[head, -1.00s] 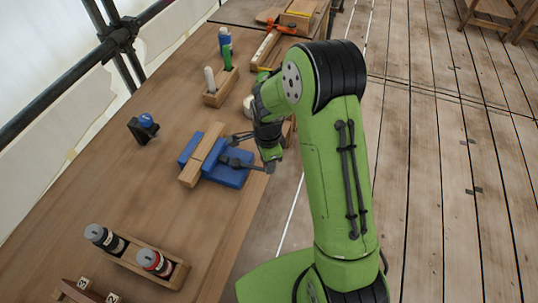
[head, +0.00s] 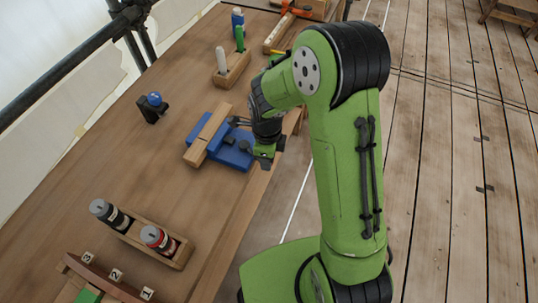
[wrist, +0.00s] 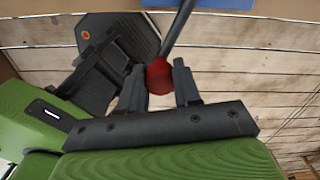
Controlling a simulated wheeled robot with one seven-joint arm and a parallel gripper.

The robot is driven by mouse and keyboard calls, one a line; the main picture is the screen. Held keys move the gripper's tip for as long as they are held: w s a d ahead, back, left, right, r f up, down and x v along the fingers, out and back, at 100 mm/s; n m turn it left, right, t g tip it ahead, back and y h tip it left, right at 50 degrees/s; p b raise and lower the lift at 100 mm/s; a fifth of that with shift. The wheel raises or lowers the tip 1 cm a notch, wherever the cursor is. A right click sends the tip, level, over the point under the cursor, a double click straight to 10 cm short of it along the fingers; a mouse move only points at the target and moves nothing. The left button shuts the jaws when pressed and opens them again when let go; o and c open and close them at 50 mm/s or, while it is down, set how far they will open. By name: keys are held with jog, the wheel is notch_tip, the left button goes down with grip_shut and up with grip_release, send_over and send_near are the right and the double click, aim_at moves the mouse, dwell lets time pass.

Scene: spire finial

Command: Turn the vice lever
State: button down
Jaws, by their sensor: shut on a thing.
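The blue vice (head: 233,155) sits near the table's right edge in the head view, with a wooden bar (head: 208,135) lying across it between its jaws. My gripper (head: 264,158) is at the vice's right side, by the table edge. In the wrist view, my gripper (wrist: 158,73) is shut on the red knob (wrist: 159,77) at the end of the vice lever. The lever's grey rod (wrist: 179,28) runs up from the knob, leaning to the right. A strip of the blue vice shows at the top of the wrist view. In the head view, my gripper and arm hide most of the lever.
A wooden holder with two bottles (head: 140,232) stands nearer me, beside a numbered rack (head: 115,278). A black stand with a blue ball (head: 152,104) is left of the vice. A wooden pen block (head: 231,70) stands beyond it. The plank floor lies to the right.

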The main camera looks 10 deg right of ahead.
jog(key=shift+a, duration=0.15)
jog(key=c, duration=0.8)
grip_release()
jog(key=shift+r, duration=0.1)
notch_tip(320, 180, up, 16)
jog(key=p, duration=0.3)
jog(key=shift+f, duration=0.2)
jog(key=s+d+r+n+t, duration=0.2)
jog(key=s+r+n, duration=0.1)
jog(key=s+n, duration=0.3)
jog(key=s+d+r+n+t, duration=0.1)
jog(key=s+r+n, duration=0.2)
jog(key=s+n, duration=0.3)
jog(key=s+d+r+n+t, duration=0.2)
jog(key=s+n, duration=0.4)
jog(key=n, duration=0.5)
jog(key=shift+s+d+r+t, duration=0.2)
jog(key=shift+d+r+t, duration=0.15)
jog(key=shift+r, duration=0.25)
